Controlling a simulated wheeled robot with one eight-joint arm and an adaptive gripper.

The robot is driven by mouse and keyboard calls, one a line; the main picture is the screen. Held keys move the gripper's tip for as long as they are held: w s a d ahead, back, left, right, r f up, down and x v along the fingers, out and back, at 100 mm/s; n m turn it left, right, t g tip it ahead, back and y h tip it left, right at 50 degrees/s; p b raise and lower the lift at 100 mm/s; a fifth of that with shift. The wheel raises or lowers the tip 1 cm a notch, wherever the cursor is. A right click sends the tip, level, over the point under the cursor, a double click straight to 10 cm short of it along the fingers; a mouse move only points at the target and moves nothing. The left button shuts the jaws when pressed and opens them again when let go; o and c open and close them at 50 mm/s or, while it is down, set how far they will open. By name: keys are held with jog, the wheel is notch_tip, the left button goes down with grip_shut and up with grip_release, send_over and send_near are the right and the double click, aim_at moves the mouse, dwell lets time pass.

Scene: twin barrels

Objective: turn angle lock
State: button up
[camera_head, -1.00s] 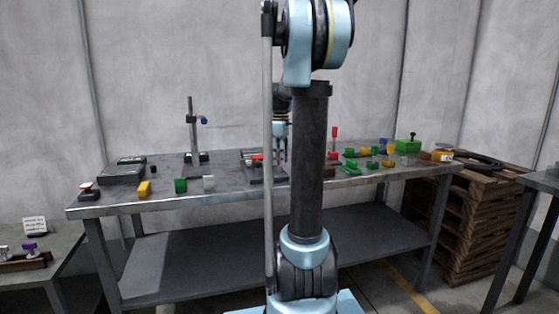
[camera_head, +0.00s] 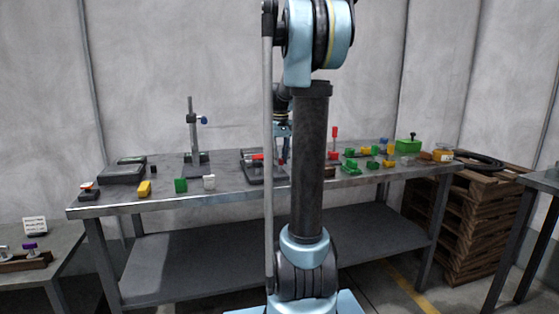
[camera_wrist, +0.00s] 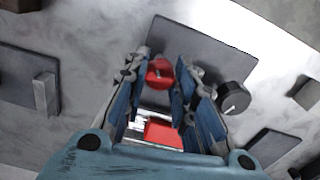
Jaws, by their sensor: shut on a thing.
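A dark fixture with red parts stands mid-table in the head view, beside my arm; its red part (camera_head: 257,157) shows there. In the wrist view a red knob (camera_wrist: 160,73) sits on a dark plate (camera_wrist: 206,58), between my fingers. A second red block (camera_wrist: 163,134) shows lower, nearer the palm. I take the red knob to be the angle lock, though no label shows. My gripper (camera_wrist: 160,68) is shut on it, with a blue-padded finger on each side. In the head view my arm column hides most of the gripper and part of the fixture.
A black round knob (camera_wrist: 234,97) stands close to the right finger. Several green pieces lie right of my arm.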

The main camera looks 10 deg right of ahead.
jog(key=m, duration=0.6)
jog(key=shift+m, duration=0.3)
dwell(0.4)
jog(key=o, duration=1.1)
jog(key=shift+r, duration=0.1)
notch_tip(320, 180, up, 12)
jog(key=shift+w+f, duration=0.1)
jog(key=shift+f, duration=0.05)
